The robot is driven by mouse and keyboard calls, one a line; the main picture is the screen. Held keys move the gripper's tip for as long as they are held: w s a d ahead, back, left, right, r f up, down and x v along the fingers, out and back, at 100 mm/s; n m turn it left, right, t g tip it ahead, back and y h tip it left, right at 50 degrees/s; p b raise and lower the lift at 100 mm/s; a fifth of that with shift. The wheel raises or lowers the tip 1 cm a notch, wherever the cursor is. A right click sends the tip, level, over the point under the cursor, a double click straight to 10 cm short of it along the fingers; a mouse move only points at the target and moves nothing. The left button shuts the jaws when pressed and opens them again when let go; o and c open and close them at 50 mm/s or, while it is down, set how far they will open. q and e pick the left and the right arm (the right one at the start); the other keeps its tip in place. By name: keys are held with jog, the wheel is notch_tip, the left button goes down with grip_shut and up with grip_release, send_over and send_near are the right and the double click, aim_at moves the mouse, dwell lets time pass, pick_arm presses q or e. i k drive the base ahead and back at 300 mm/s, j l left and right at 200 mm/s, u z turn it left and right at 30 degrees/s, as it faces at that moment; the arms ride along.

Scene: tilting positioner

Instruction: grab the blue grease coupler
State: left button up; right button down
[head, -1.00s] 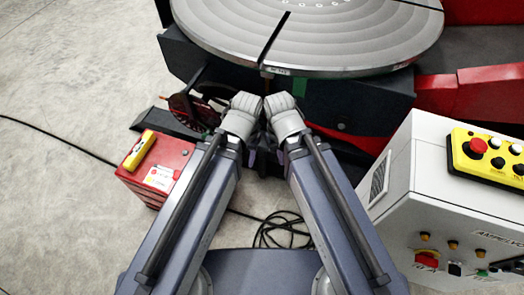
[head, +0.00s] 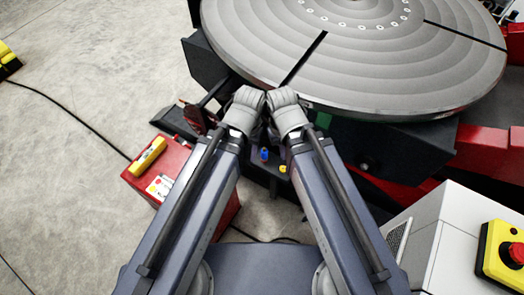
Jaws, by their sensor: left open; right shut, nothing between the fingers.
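The blue grease coupler (head: 264,154) is a small blue piece between my two forearms in the head view. It stands on a dark surface below the front rim of the round table. My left gripper (head: 255,135) and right gripper (head: 273,133) are at the ends of my arms, just above it in the picture and mostly hidden by my own grey wrists. The left is open, the right is shut and empty. Neither visibly holds the coupler. A small yellow piece (head: 283,168) is just right of and below the coupler.
The large grey turntable (head: 370,60) overhangs close beyond my wrists. A red box (head: 140,178) with a yellow top piece stands at left. A white cabinet (head: 455,235) with a yellow-and-red button box (head: 505,255) stands at lower right. A black cable crosses the open floor at left.

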aim_at(264, 152)
jog(key=k, duration=0.65)
jog(key=k+l+z, duration=0.15)
jog(key=k, duration=0.45)
jog(key=z, duration=1.6)
jog(key=k+j+z, duration=0.15)
jog(key=j, duration=0.2)
jog(key=j+z, duration=0.15)
jog(key=j, duration=0.15)
jog(key=k+j, duration=0.1)
jog(key=j, duration=0.25)
jog(key=k+j, duration=0.15)
jog(key=j, duration=0.2)
jog(key=k+j, duration=0.1)
jog(key=j, duration=0.2)
jog(key=k+j, duration=0.1)
jog(key=j, duration=0.25)
jog(key=k+j, duration=0.15)
jog(key=j, duration=0.2)
